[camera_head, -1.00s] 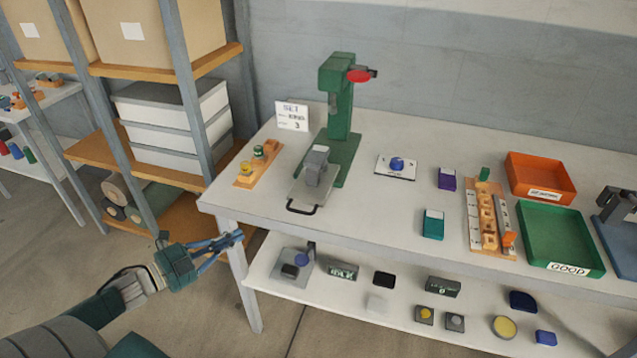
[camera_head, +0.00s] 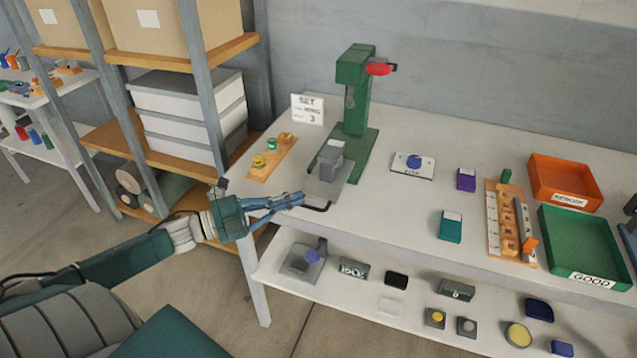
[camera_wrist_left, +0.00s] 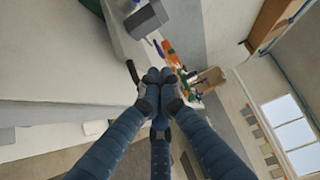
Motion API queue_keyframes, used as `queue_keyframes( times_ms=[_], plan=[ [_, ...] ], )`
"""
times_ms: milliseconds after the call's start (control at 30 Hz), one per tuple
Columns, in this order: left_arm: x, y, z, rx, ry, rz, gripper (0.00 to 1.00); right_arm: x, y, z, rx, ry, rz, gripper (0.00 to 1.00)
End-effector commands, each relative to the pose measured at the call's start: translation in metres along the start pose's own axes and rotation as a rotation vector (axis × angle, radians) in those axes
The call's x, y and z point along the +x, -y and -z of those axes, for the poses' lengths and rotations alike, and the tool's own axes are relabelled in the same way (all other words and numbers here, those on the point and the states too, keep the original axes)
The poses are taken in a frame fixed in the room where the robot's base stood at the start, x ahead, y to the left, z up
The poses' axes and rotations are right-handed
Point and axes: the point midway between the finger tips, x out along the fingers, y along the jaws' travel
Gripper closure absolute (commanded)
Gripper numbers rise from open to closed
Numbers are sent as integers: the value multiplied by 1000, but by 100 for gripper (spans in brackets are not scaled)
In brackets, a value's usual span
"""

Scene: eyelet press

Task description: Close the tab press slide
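The green tab press (camera_head: 355,110) stands at the back left of the white table. Its grey slide (camera_head: 325,188) sticks out toward the table's front edge, with a grey block (camera_head: 329,160) on it. The slide's dark handle (camera_head: 320,208) is at its front end. My left gripper (camera_head: 300,198) reaches in from the left, its fingertips at the left side of the handle; whether they touch it I cannot tell. In the left wrist view the fingertips (camera_wrist_left: 152,76) are together with nothing visible between them. A grey block (camera_wrist_left: 146,20) shows beyond them. My right gripper is not in view.
A wooden strip with small parts (camera_head: 271,158) lies left of the press, by a sign (camera_head: 307,109). A blue button on a plate (camera_head: 413,165) is to the right. An orange tray (camera_head: 566,178) and a green tray (camera_head: 585,245) are at the far right. A shelf rack (camera_head: 205,95) stands left.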

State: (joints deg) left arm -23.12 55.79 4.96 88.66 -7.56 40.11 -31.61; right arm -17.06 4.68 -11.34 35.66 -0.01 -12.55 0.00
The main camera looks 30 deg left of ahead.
Motion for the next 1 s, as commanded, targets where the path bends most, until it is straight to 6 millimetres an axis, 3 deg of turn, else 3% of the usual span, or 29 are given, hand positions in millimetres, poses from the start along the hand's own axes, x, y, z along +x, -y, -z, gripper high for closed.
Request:
queue_keyframes(
  times_ms=[200, 400, 633, 1000],
  plan=[
    [41, 3, -1, 2, 0, 5, 100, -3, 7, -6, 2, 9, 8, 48],
    [64, 2, -14, 2, 3, 2, 100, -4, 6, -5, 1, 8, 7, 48],
    [76, 1, -26, 0, 1, 1, 100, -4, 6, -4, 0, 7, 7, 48],
    [79, 0, -29, -1, 1, 0, 100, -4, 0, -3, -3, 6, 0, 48]
  ],
)
